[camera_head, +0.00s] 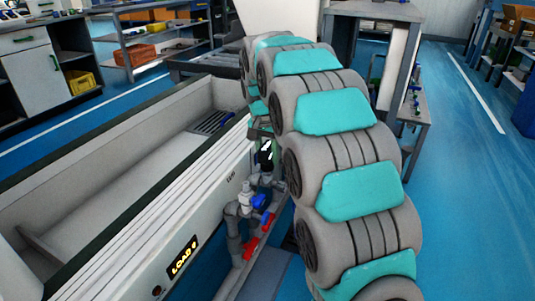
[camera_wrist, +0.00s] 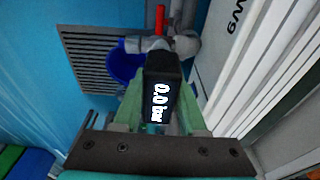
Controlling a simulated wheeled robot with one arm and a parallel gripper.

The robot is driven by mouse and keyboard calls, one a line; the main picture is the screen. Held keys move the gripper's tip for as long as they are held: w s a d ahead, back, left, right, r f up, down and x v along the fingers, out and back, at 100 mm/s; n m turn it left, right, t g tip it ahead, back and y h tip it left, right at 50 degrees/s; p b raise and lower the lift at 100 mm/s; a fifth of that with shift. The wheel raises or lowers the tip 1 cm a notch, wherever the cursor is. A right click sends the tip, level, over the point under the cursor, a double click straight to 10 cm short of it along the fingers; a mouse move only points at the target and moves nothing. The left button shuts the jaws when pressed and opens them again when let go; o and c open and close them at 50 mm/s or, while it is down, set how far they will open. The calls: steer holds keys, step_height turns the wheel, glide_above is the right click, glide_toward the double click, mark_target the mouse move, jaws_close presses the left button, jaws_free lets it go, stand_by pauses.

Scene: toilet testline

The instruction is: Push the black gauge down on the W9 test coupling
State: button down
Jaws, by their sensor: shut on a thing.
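The black gauge (camera_wrist: 163,72) has a lit display reading "0.0 bar" and sits between the green fingers of my gripper (camera_wrist: 158,108). My gripper is shut on it. In the head view the gauge (camera_head: 265,157) is a small dark shape above the grey pipe fittings (camera_head: 245,198), mostly hidden by my arm and gripper. In the wrist view a grey coupling (camera_wrist: 172,45) lies just beyond the gauge's far end. Whether the gauge touches or is seated on it, I cannot tell. An upside-down marking, which looks like "W9" in part, shows on the white panel (camera_wrist: 238,50).
Blue (camera_head: 260,201) and red valve handles (camera_head: 251,248) stick out from the pipes close below my gripper. The white trough (camera_head: 110,165) with a "LOAD" display stands to the left. A dark grate (camera_wrist: 90,55) lies on the blue floor. Open floor (camera_head: 470,200) is at the right.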

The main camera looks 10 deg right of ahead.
mark_target(266, 146)
steer(key=shift+f, duration=0.65)
steer(key=shift+c, duration=1.9)
jaws_free()
steer(key=shift+r, duration=0.15)
steer(key=r, duration=0.6)
steer(key=shift+s+a+r, duration=0.25)
steer(key=shift+s+a, duration=0.05)
steer(key=shift+s, duration=0.1)
steer(key=shift+s+r, duration=0.1)
steer(key=shift+r, duration=0.4)
